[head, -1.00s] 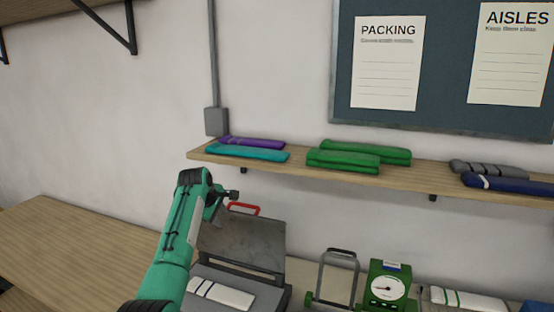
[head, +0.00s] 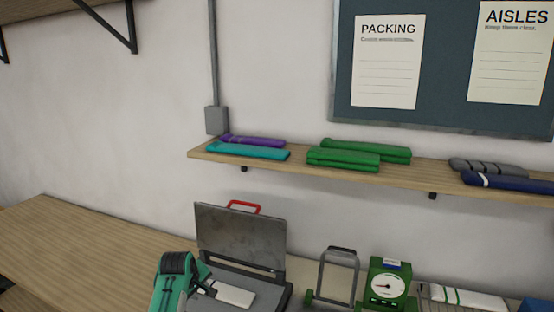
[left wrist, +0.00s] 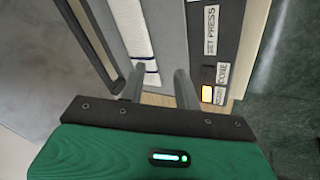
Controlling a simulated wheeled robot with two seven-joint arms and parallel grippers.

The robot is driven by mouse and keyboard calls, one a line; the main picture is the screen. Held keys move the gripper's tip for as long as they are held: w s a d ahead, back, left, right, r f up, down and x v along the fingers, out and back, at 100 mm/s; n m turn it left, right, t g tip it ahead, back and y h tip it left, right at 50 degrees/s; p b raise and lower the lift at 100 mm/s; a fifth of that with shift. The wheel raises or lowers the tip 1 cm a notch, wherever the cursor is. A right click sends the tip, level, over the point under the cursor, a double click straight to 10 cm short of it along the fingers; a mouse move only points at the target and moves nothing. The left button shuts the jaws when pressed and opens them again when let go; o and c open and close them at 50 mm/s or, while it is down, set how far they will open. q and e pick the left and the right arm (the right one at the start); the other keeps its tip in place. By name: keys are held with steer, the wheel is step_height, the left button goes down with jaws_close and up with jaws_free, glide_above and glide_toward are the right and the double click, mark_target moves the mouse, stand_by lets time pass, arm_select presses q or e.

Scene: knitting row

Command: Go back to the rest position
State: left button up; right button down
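My left gripper (head: 207,289) is low in the head view, above the open press (head: 272,276) with its grey lid (head: 240,238) and red handle. In the left wrist view the two fingers (left wrist: 160,77) stand apart with nothing held between them. A white folded knit (head: 234,294) lies in the press, partly hidden behind my gripper; its dark stripes (left wrist: 132,25) show in the left wrist view. My right gripper is in neither view.
A wooden shelf (head: 300,168) holds folded knits in purple, teal, green, grey and navy. Right of the press stand a grey metal frame (head: 337,278) and a green dial scale (head: 387,285). The table at the left (head: 90,245) is bare.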

arm_select(q)
steer(key=s+a+f+m+g, duration=0.1)
steer(key=s+f+m, duration=0.3)
steer(key=s, duration=0.9)
steer(key=s+f+m, duration=0.2)
steer(key=s+f, duration=0.3)
steer(key=s, duration=0.7)
steer(key=s+d+r+m, duration=0.1)
steer(key=s+r+m, duration=0.15)
steer(key=s, duration=0.85)
steer(key=s+d+r+m, duration=0.1)
steer(key=s+r+m, duration=0.15)
steer(key=s, duration=0.85)
step_height(320, 180, down, 32)
steer(key=m+g+b, duration=0.1)
steer(key=g+b, duration=0.1)
steer(key=s+a+f+b, duration=0.1)
steer(key=s+a+f, duration=0.1)
steer(key=s+f, duration=0.8)
steer(key=s+a+f+g+b, duration=0.1)
steer(key=s+f, duration=0.9)
steer(key=f, duration=0.3)
steer(key=shift+a+f+y, duration=0.3)
steer(key=shift+a+y, duration=0.1)
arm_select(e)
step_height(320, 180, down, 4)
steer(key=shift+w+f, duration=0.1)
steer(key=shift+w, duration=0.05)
